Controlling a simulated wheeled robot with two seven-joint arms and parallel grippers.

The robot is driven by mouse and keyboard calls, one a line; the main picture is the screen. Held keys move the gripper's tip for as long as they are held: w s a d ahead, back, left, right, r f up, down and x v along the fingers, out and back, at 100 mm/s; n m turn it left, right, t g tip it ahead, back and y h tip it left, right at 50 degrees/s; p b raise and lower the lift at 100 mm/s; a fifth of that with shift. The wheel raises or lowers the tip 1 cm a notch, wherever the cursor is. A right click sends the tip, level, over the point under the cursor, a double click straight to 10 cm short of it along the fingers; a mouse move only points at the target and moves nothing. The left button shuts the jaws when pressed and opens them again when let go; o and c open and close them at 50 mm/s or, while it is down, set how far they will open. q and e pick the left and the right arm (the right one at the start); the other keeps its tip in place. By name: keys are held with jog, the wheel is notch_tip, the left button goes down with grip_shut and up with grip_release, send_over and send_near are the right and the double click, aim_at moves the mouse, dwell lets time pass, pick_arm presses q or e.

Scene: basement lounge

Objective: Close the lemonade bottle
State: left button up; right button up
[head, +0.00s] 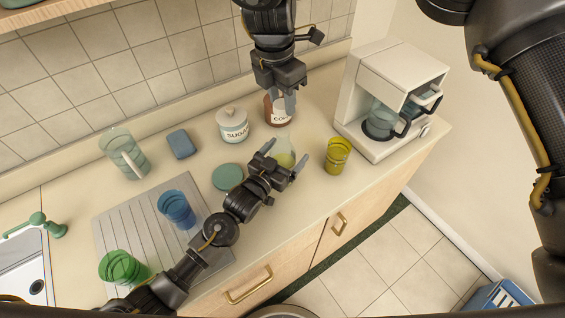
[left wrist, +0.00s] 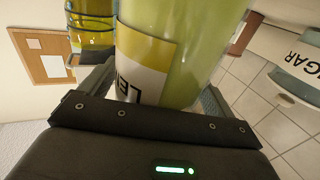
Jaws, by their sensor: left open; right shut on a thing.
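The lemonade bottle (head: 285,158) stands on the counter, clear with pale yellow-green liquid. In the left wrist view the bottle (left wrist: 200,50) fills the middle, with a yellow and white label starting "LE". My left gripper (head: 286,156) is open, with its fingers on both sides of the bottle. My right gripper (head: 284,101) points down above and behind the bottle, in front of a brown jar (head: 271,110). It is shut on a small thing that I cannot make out. I see no cap on the bottle, but its top is hard to tell.
A sugar jar (head: 233,127), blue sponge (head: 182,144), clear pitcher (head: 119,156) and teal disc (head: 221,175) are left of the bottle. A yellow cup (head: 337,157) and coffee maker (head: 390,85) stand right. Blue (head: 176,208) and green (head: 120,266) cups stand near the sink.

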pick_arm(q)
jog(key=shift+s+r, duration=0.25)
jog(key=shift+s, duration=0.15)
jog(key=shift+c, duration=0.6)
pick_arm(e)
jog(key=shift+s+r, duration=0.25)
jog(key=shift+s, duration=0.25)
pick_arm(q)
jog(key=shift+w+f, duration=0.15)
jog(key=c, duration=0.7)
pick_arm(e)
jog(key=shift+w+f, duration=0.1)
jog(key=shift+w, duration=0.15)
pick_arm(q)
jog(key=c, duration=0.6)
pick_arm(e)
jog(key=shift+s, duration=0.1)
pick_arm(q)
jog(key=shift+c, duration=0.2)
pick_arm(e)
send_over(283, 132)
jog(key=shift+s+a+f, duration=0.1)
jog(key=shift+f, duration=2.45)
jog(key=shift+f, duration=0.1)
jog(key=shift+f, duration=0.8)
jog(key=shift+f, duration=0.5)
